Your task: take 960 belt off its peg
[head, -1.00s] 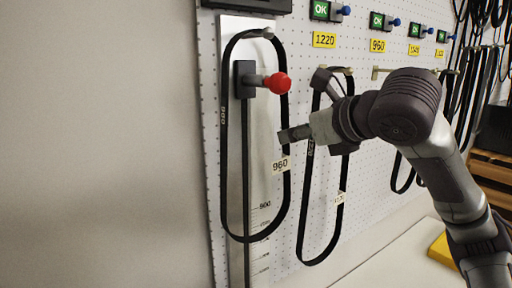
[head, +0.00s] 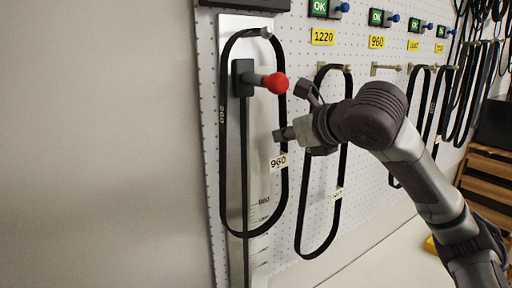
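The 960 belt (head: 224,170) is a long black loop hanging from a peg (head: 265,32) at the top of the pale measuring plate (head: 262,205). A white 960 tag (head: 279,162) is on its right strand. A red knob (head: 277,83) on a dark slider sticks out in front of the loop. My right gripper (head: 292,112) is open, its two fingers spread apart, close to the belt's right strand above the tag. I cannot tell whether it touches the belt. No belt shows between the fingers. My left gripper is not in view.
A second black belt (head: 301,205) hangs just right, partly behind my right gripper. A yellow 960 label (head: 377,42) sits above an empty peg (head: 386,67). More belts (head: 463,105) hang farther right on the white pegboard (head: 365,130). A wooden rack (head: 485,185) stands at the right.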

